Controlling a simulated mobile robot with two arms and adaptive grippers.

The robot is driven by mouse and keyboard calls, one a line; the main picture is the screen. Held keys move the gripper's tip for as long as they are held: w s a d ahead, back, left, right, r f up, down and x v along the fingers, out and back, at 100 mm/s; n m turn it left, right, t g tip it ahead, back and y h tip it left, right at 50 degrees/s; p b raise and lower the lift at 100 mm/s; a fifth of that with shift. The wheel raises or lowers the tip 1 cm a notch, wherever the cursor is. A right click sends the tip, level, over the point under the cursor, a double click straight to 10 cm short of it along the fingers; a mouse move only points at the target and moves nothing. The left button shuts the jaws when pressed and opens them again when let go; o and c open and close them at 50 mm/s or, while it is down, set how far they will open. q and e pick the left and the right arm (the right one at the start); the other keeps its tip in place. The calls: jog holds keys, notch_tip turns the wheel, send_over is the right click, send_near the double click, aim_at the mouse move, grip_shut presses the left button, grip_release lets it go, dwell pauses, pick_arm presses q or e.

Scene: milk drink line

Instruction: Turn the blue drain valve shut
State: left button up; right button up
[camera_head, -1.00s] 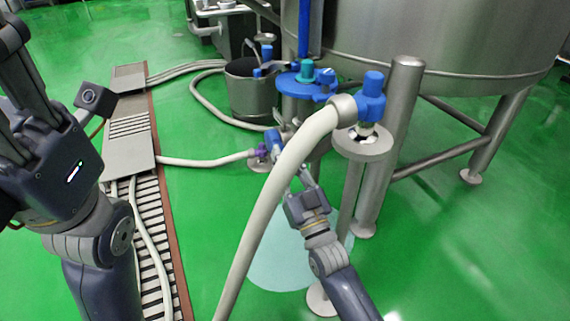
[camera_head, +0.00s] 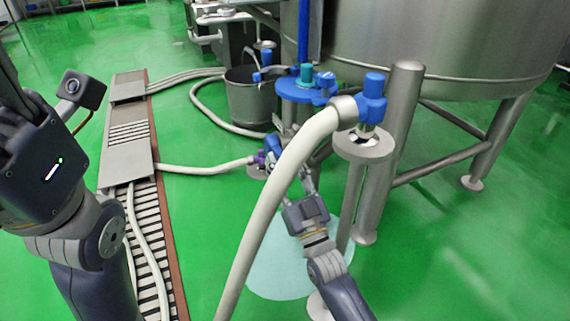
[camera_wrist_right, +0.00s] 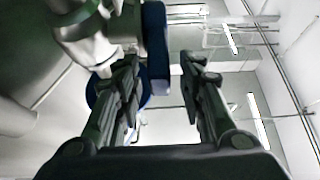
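The blue drain valve handle (camera_head: 272,146) sits low under the tank, beside a purple fitting at the end of a pale hose. In the right wrist view a blue bar (camera_wrist_right: 156,48), seemingly this handle, stands close to the tip of the left-hand finger. My right gripper (camera_head: 305,180) is just below and to the right of the valve. In the wrist view its two fingers (camera_wrist_right: 164,78) are apart with nothing clamped between them. The large pale hose partly hides the valve area in the head view. My left gripper (camera_head: 8,105) is at the left edge, its fingers mostly cut off.
A thick pale hose (camera_head: 266,215) arches to another blue valve (camera_head: 373,98) on a steel post. A blue-lidded fitting (camera_head: 304,88), a steel bucket (camera_head: 250,95) and the tank (camera_head: 430,38) stand behind. A floor grate (camera_head: 147,215) runs along the left. Green floor is clear at right.

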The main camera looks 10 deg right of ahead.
jog(key=v, duration=0.7)
jog(key=shift+s+f, duration=0.15)
jog(key=shift+s, duration=0.1)
jog(key=shift+d, duration=0.1)
